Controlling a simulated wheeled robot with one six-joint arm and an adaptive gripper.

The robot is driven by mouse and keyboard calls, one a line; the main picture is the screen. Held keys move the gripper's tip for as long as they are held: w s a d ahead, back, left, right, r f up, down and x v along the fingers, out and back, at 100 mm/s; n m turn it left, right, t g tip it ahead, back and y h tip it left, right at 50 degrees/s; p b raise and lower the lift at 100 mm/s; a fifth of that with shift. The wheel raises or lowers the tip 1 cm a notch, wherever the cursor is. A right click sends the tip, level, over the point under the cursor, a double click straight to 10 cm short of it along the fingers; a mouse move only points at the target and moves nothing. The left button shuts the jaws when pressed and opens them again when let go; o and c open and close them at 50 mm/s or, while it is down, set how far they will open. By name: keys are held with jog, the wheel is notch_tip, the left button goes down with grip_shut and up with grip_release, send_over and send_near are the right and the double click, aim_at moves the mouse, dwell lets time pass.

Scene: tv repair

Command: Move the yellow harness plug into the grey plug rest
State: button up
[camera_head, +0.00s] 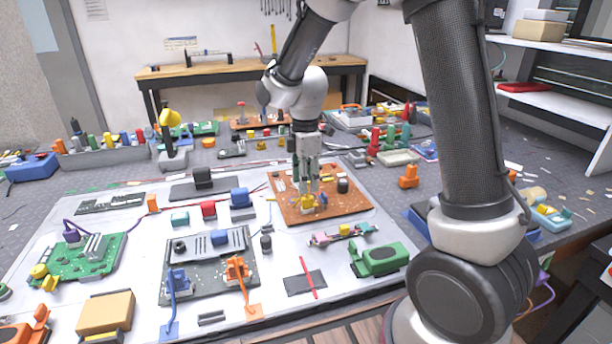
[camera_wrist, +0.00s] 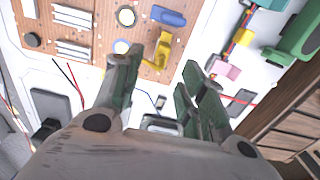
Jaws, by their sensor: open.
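My gripper (camera_head: 309,186) points down over the orange-brown board, its fingers open. In the wrist view the two fingers (camera_wrist: 160,66) are apart with nothing between them. A yellow angled piece (camera_wrist: 157,53) stands on the board just beyond the fingertips; in the head view it (camera_head: 307,203) is right under them. I cannot tell which is the harness plug. The grey plug rest cannot be singled out with certainty.
The orange-brown board (camera_head: 350,208) lies on a white mat crowded with parts. A green block (camera_head: 380,259) and a dark pad (camera_head: 304,282) with a red stick lie nearer. A grey slotted bracket (camera_head: 211,318) lies at the front. Clear mat remains in small gaps.

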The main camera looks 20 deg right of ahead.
aim_at(306, 198)
notch_tip(306, 198, down, 7)
jog(key=shift+r, duration=0.1)
dwell(0.3)
grip_shut()
